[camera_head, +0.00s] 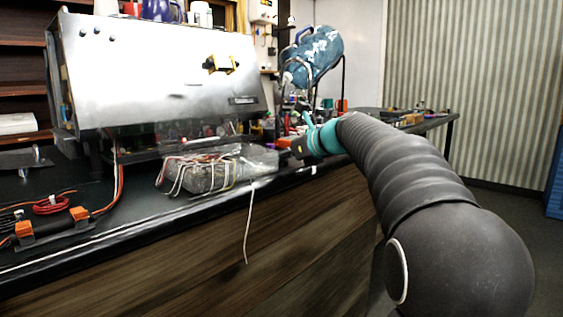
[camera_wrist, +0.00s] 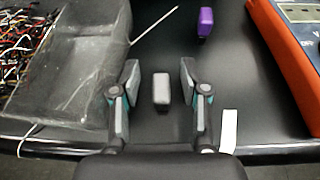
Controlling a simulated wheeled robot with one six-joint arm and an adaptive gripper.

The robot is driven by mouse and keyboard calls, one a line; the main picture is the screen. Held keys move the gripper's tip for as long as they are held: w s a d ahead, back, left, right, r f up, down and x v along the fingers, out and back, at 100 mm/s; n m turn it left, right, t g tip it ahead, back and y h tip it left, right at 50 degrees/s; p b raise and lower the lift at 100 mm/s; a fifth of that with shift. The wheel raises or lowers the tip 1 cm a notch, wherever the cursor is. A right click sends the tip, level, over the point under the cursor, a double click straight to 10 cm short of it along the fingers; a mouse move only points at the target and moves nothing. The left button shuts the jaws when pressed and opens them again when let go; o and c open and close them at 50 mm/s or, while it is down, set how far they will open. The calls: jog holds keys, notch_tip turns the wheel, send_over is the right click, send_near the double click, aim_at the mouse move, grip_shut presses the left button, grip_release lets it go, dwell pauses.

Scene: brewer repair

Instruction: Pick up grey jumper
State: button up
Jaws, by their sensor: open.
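The grey jumper (camera_wrist: 161,91) is a small upright block on the black counter in the wrist view. My gripper (camera_wrist: 160,76) is open, with one finger on each side of the jumper and a visible gap to it on both sides. The fingers do not touch it in this view. In the head view my gripper (camera_head: 300,147) is over the counter edge, right of the plastic bin. I cannot make out the grey jumper there.
A purple block (camera_wrist: 205,22) stands beyond the jumper. An orange-rimmed meter (camera_wrist: 283,65) lies to the right. A clear bin (camera_wrist: 80,75) with wires (camera_wrist: 22,45) is close on the left. A white strip (camera_wrist: 229,130) lies near the counter edge. A metal machine (camera_head: 150,70) stands behind.

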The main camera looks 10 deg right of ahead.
grip_shut()
dwell(0.3)
